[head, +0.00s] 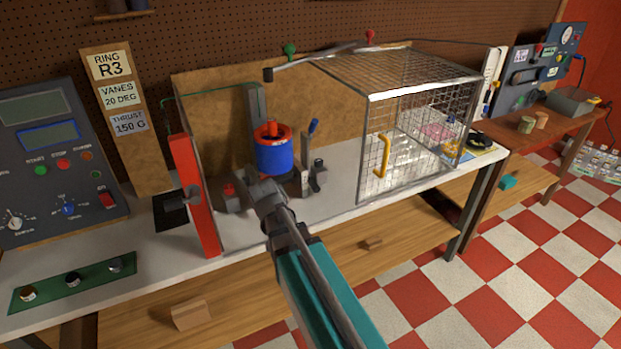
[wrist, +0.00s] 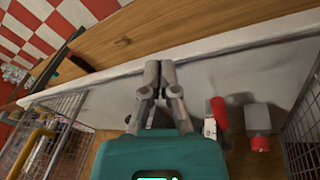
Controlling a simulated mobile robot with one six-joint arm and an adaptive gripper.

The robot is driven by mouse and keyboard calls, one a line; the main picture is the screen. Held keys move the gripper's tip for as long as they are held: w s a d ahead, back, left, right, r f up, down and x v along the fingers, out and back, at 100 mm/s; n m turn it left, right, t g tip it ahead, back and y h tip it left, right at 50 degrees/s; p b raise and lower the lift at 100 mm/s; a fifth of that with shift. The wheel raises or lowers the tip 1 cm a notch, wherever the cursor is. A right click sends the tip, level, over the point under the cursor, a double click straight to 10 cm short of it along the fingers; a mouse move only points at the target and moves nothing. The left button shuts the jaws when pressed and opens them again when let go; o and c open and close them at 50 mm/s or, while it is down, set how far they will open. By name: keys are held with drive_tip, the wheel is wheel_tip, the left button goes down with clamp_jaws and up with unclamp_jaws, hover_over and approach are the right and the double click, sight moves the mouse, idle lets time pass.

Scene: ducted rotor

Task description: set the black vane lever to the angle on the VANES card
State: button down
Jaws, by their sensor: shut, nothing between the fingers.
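The VANES card (head: 120,95) reads "20 DEG" and hangs on the wooden board at the left in the head view. A small upright black part (head: 318,172), which looks like the vane lever, stands right of the blue and red rotor unit (head: 273,152). Its exact angle is too small to read. My gripper (head: 260,188) is in front of and below the rotor unit, left of the black part and apart from it. In the wrist view my gripper's fingers (wrist: 160,68) are together and empty, over the white bench. The black lever is not clearly seen there.
A red panel (head: 194,197) stands left of my gripper, and a wire cage (head: 400,135) with a yellow handle stands at the right. A red-topped grey block (wrist: 259,130) is on the bench.

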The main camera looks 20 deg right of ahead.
sight(316, 186)
drive_tip(key=w+d+r+m+h, duration=0.4)
drive_tip(key=w+m, duration=0.3)
drive_tip(key=w+d+r+m+t+h, duration=0.1)
drive_tip(key=w+d+r+m+h, duration=0.3)
drive_tip(key=w+m, duration=0.3)
drive_tip(key=shift+w+d+r, duration=0.2)
drive_tip(key=shift+w+d, duration=0.1)
drive_tip(key=shift+w, duration=0.5)
drive_tip(key=shift+d+f, duration=0.1)
drive_tip(key=shift+f, duration=0.05)
drive_tip(key=shift+w+a+f+b+x, duration=0.1)
drive_tip(key=shift+a+f+b+x, duration=0.2)
drive_tip(key=shift+b+x, duration=1.5)
drive_tip(key=shift+w+a+f+b+x, duration=0.15)
drive_tip(key=shift+f+b+x, duration=0.15)
drive_tip(key=shift+b+x, duration=1.55)
drive_tip(key=shift+w+a+f+b+x, duration=0.2)
drive_tip(key=shift+b+x, duration=0.7)
drive_tip(key=shift+x, duration=1.75)
drive_tip(key=shift+s+f, duration=0.1)
drive_tip(key=shift+s, duration=0.05)
